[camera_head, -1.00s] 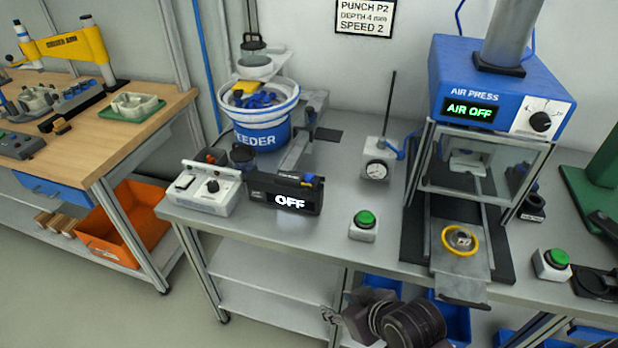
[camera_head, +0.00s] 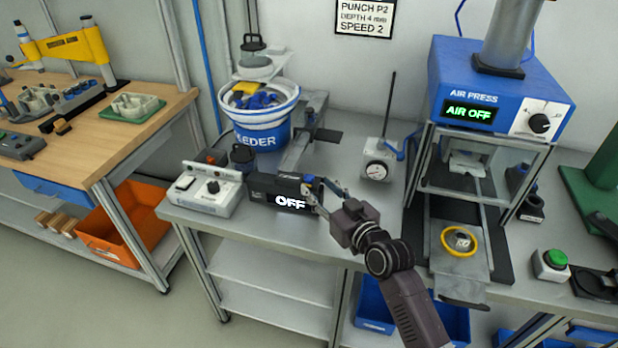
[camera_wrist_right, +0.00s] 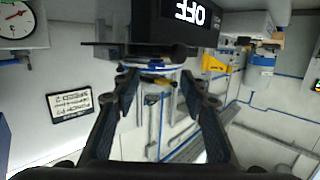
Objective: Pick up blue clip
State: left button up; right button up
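Several blue clips (camera_head: 262,100) lie heaped in the feeder bowl (camera_head: 262,136). A small blue piece, seemingly a clip, shows at the near end of the feeder track, just above the black box reading "OFF" (camera_head: 272,190); my right fingers partly hide it. My right gripper (camera_head: 320,190) is at the right end of that box, close to the track end. In the right wrist view its two fingers (camera_wrist_right: 160,82) are spread with nothing held between them. I cannot tell whether a finger touches the box. My left gripper is not in view.
The grey control box (camera_head: 208,190) stands left of the feeder. A dial gauge stand (camera_head: 378,170) and the air press (camera_head: 490,90), with a yellow ring (camera_head: 460,241) on its slide, stand to the right. The bench between gauge and feeder is clear.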

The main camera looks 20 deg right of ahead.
aim_at(311, 179)
jog(key=x, duration=0.3)
jog(key=shift+w+d+p, duration=0.2)
jog(key=shift+d+p, duration=0.05)
jog(key=shift+p, duration=0.15)
jog(key=shift+w+a+f, duration=0.15)
jog(key=shift+w+f, duration=0.1)
jog(key=shift+w, duration=0.4)
jog(key=c, duration=0.9)
